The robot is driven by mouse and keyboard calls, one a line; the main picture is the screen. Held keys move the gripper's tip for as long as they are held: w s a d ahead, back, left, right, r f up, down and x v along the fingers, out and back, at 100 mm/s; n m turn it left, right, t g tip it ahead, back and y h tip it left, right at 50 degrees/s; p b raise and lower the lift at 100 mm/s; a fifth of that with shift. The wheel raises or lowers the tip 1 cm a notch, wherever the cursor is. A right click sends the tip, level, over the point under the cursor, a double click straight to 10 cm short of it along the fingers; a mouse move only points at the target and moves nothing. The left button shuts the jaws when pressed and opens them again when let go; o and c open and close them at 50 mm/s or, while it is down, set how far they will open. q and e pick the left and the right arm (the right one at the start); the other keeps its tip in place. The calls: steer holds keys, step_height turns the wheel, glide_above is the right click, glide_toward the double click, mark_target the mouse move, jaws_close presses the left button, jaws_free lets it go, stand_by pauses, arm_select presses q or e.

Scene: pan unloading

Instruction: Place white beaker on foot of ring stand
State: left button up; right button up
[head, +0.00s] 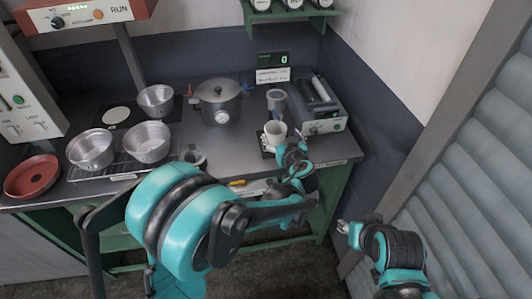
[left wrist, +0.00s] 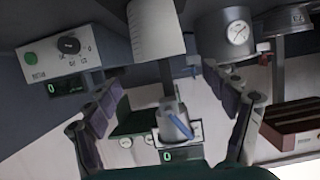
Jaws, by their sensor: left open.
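The white beaker (head: 275,133) stands upright at the front right of the bench, on or just over a small dark base (head: 266,149). In the left wrist view the beaker (left wrist: 155,30), with graduation marks, is at the top, beyond the fingers. My left gripper (head: 292,158) is just in front of the beaker in the head view. Its fingers (left wrist: 172,110) are spread, with nothing held between them. I cannot clearly make out a ring stand or its foot. My right gripper (head: 344,227) is low at the right, away from the bench; its finger opening is unclear.
A grey metal vessel (head: 276,101) stands behind the beaker, and a grey instrument (head: 323,116) to its right. A lidded pot (head: 218,101) with a gauge is to the left. Metal pans (head: 147,142) and a red pan (head: 32,176) fill the left side. A wall bounds the right.

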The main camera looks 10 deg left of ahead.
arm_select(q)
steer(key=s+a+r+m+g, duration=0.15)
steer(key=s+a+g, duration=0.25)
steer(key=s+a, duration=0.7)
steer(key=s+a+f+m+g+h, duration=0.1)
steer(key=s+a+h, duration=0.1)
steer(key=s, duration=0.7)
steer(key=s+a+f+m+g+h, duration=0.1)
steer(key=s+a+h, duration=0.1)
steer(key=s, duration=0.7)
arm_select(e)
steer(key=shift+w+a, duration=0.1)
steer(key=shift+w, duration=0.05)
